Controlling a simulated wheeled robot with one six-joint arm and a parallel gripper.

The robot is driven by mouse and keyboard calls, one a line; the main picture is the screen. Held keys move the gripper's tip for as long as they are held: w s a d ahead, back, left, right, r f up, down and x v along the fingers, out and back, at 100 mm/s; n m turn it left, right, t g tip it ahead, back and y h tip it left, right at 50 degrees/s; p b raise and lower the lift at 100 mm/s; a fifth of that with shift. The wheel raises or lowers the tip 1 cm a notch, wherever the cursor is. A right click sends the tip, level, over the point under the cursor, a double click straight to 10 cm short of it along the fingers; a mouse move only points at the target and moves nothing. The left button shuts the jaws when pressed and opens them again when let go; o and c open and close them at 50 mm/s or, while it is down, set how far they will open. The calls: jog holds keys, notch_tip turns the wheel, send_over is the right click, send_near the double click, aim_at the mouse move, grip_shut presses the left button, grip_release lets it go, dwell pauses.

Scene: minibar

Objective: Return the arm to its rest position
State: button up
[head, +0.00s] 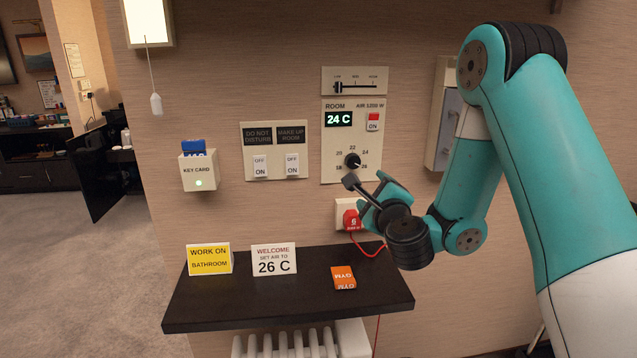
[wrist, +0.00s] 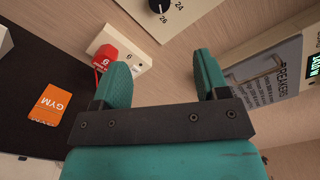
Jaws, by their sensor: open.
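My gripper (head: 366,186) is at the end of my teal arm, in front of the wall just below the room control panel (head: 350,142). In the wrist view its two teal fingers (wrist: 162,82) are spread apart with nothing between them. The panel's dial (head: 353,160) is just above the gripper and apart from it in the wrist view. The panel display reads 24 C. A red plug (head: 351,220) sits in a wall socket, partly hidden behind the gripper in the head view; it also shows in the wrist view (wrist: 104,57).
A dark shelf (head: 200,309) below holds a yellow sign (head: 209,259), a white welcome sign (head: 274,260) and an orange GYM card (head: 343,277). A breaker box (head: 446,115) is behind my arm. Two switches (head: 275,166) and a key card holder (head: 199,172) are left. A red cord hangs from the plug.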

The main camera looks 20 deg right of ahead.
jog(key=s+a+r+n+y, duration=0.1)
jog(key=a+r+n+y, duration=0.3)
jog(key=a+n+y, duration=0.75)
jog(key=s+a+n+g+y, duration=0.3)
jog(key=s+a+n+g, duration=0.5)
jog(key=s+a+n, duration=0.4)
jog(key=s+d+f+n+g+h, duration=0.1)
jog(key=s+d+n+g+h, duration=0.2)
jog(key=s+n+g, duration=0.6)
jog(key=s+n+h, duration=0.1)
jog(key=s+h, duration=0.1)
jog(key=s, duration=0.5)
jog(key=shift+s+n+h, duration=0.3)
jog(key=shift+n+h, duration=0.05)
